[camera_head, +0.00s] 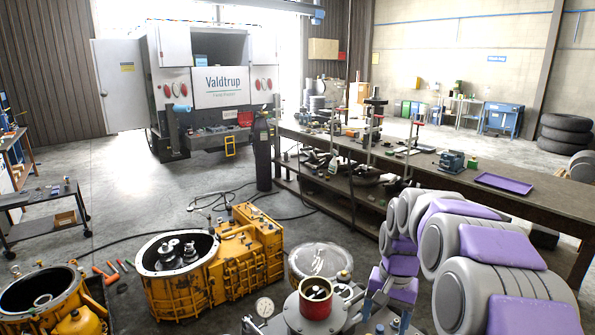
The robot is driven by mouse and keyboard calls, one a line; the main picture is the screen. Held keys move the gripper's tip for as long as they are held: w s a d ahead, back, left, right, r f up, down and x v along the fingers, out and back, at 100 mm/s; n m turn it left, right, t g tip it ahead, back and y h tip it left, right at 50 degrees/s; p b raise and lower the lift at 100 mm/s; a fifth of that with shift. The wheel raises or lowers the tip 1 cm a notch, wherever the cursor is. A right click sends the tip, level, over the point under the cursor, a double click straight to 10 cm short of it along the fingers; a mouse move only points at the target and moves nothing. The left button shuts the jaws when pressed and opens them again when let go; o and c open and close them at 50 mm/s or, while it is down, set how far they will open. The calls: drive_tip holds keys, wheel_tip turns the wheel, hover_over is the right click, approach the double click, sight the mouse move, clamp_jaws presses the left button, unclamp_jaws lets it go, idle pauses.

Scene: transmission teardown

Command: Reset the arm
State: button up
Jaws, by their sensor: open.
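My arm (455,245), grey with purple pads, rises from the bottom right corner, bends over and hangs down right of centre. My gripper (382,322) is at its lower end by the bottom edge, open. Its fingertips are small and partly cut off, and I see nothing held between them. It is just right of a grey round housing (312,318) with a red-rimmed opening; I cannot tell whether they touch.
A yellow transmission casing (245,245) and a second yellow housing (45,305) stand left. A clear round cover (320,262) lies near the grey housing. A long workbench (540,200) with a purple tray (504,184) runs behind my arm. Open floor lies at mid left.

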drive_tip(key=s+a+f+n+b, duration=0.1)
drive_tip(key=s+a+f+n, duration=0.1)
drive_tip(key=s, duration=1.5)
drive_tip(key=s+a+f+n+g+b, duration=0.1)
drive_tip(key=s+a+f+n, duration=0.1)
drive_tip(key=s, duration=1.5)
drive_tip(key=shift+a+n+h, duration=0.4)
drive_tip(key=shift+a+n, duration=0.1)
drive_tip(key=shift+a, duration=0.1)
drive_tip(key=shift+w, duration=0.1)
